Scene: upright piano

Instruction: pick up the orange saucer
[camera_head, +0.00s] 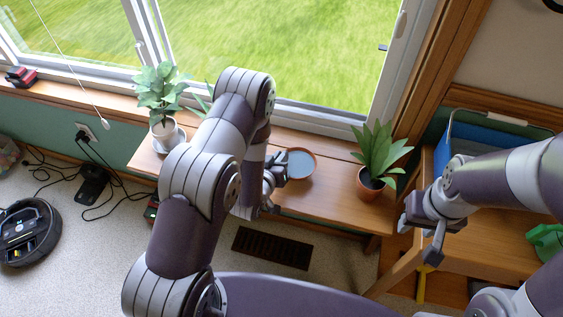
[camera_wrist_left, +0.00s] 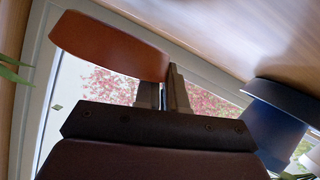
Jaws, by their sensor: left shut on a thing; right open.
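The orange saucer (camera_head: 301,163) is round and shallow, with an orange rim and a grey-blue inside. It is over the wooden bench below the window in the head view. My left gripper (camera_head: 274,172) is at the saucer's left edge, partly hidden by its own wrist. In the left wrist view the saucer's orange side (camera_wrist_left: 110,45) meets the gripper's fingers (camera_wrist_left: 165,92), which are shut on its rim. Whether the saucer touches the bench is unclear. My right gripper (camera_head: 420,236) is open and empty at the right, apart from the saucer.
A leafy plant in a terracotta pot (camera_head: 370,184) stands right of the saucer. Another plant in a white pot (camera_head: 166,134) stands at the bench's left end. A dark blue object (camera_wrist_left: 272,125) shows in the left wrist view. A robot vacuum (camera_head: 28,232) is on the floor.

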